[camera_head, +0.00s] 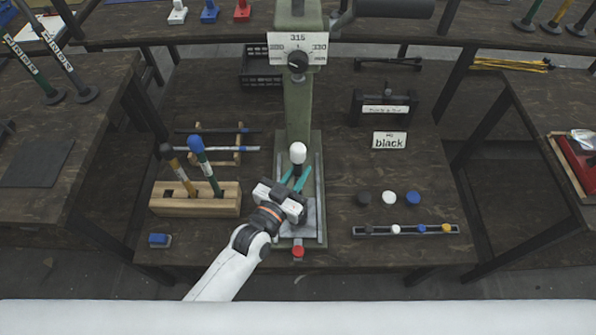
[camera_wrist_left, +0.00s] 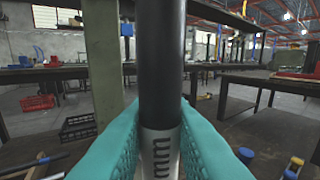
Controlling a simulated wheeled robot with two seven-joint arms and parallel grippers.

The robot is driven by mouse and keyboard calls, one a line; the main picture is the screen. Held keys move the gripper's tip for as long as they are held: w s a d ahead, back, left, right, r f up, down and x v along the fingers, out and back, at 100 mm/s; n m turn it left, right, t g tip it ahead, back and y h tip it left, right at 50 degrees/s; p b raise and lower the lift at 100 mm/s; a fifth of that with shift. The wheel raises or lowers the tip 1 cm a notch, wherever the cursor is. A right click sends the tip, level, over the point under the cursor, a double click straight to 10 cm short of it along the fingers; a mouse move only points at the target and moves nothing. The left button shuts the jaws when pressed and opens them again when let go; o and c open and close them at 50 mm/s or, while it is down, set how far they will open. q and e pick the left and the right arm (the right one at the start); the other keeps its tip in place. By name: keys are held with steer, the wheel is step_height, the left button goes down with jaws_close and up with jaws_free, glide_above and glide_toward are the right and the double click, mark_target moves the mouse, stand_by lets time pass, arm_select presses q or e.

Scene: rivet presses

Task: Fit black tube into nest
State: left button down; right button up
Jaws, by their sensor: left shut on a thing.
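The black tube (camera_wrist_left: 162,60) stands upright between the teal fingers of my left gripper (camera_wrist_left: 162,135) in the left wrist view. Its lower part there is a silver band with dark lettering. In the head view my left gripper (camera_head: 295,182) is shut on the tube over the base of the green press (camera_head: 299,100), and a white rounded top (camera_head: 298,152) shows above the fingers. The tube's lower end and the nest are hidden behind my gripper and wrist, so I cannot tell whether they touch. My right gripper is not in view.
A wooden block (camera_head: 225,207) with a brown-topped and a blue-topped tube stands left of the press. A red button (camera_head: 298,250) is at the press front. A "black" card (camera_head: 389,140), loose caps (camera_head: 389,198) and a cap strip (camera_head: 405,230) lie to the right.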

arm_select(q)
steer(key=shift+f, duration=0.15)
steer(key=c, duration=1.2)
jaws_free()
steer(key=v, duration=1.2)
